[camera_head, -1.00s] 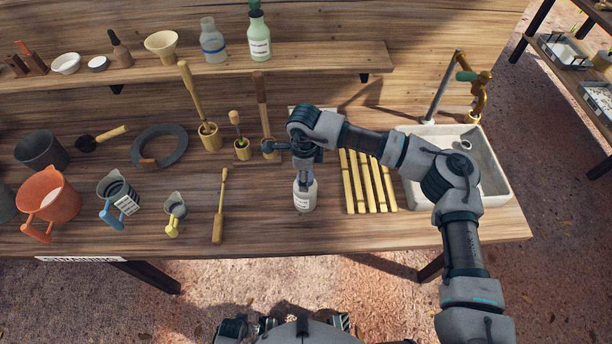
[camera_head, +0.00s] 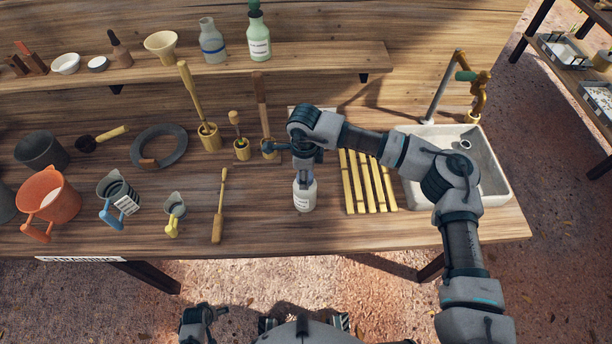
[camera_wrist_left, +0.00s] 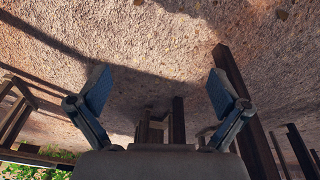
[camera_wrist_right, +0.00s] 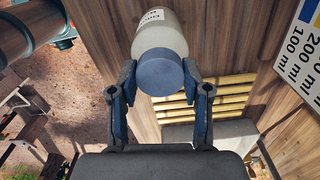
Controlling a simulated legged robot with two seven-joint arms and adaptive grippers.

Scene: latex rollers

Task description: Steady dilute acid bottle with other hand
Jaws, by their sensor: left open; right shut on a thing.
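The dilute acid bottle (camera_head: 304,196) is a small white bottle with a label, standing upright near the front edge of the wooden bench. My right gripper (camera_head: 304,178) reaches down over it from above and is shut on its top. In the right wrist view the fingers (camera_wrist_right: 160,88) sit on both sides of the bottle's blue-grey cap (camera_wrist_right: 160,76), with the white body (camera_wrist_right: 160,38) and part of its label beyond. My left gripper (camera_wrist_left: 158,92) is open and empty in the left wrist view, facing the ground. In the head view only part of the left arm shows at the bottom, away from the bottle.
A yellow slatted rack (camera_head: 368,182) lies right of the bottle, before the sink (camera_head: 492,178). A wooden-handled tool (camera_head: 218,222) lies to the left, then several jugs, including an orange one (camera_head: 50,196). The bench front between tool and bottle is clear.

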